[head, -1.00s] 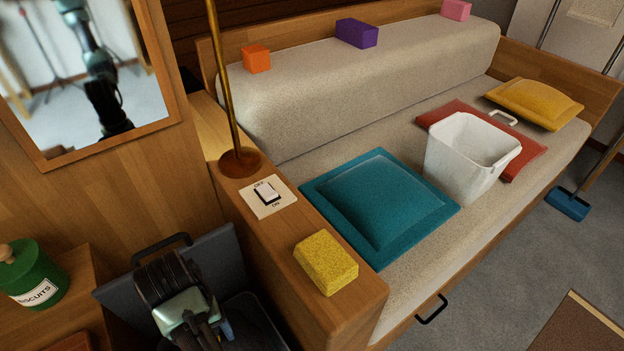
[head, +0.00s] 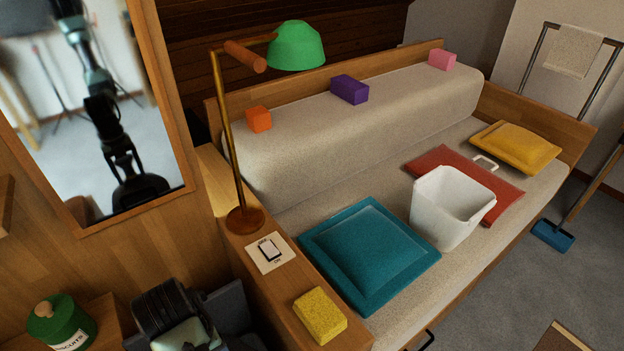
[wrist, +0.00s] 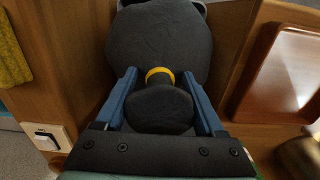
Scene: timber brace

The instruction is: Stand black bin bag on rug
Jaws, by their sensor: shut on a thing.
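The black bin bag (wrist: 155,45) shows in the wrist view as a dark, rounded bulk with a yellow tie (wrist: 160,76) around its neck. My gripper (wrist: 160,84) has its blue fingers on either side of the gathered neck, close to the tie, and is shut on it. The bag's lower part is hidden, and I cannot tell whether it touches anything below. In the head view my arm hides the bag and the fingertips. A brown rug with a pale border (head: 562,339) shows partly on the grey floor at the bottom right.
The sofa holds cushions and a white bin (head: 440,225). A blue-headed broom (head: 553,235) stands right. Floor before the sofa is clear.

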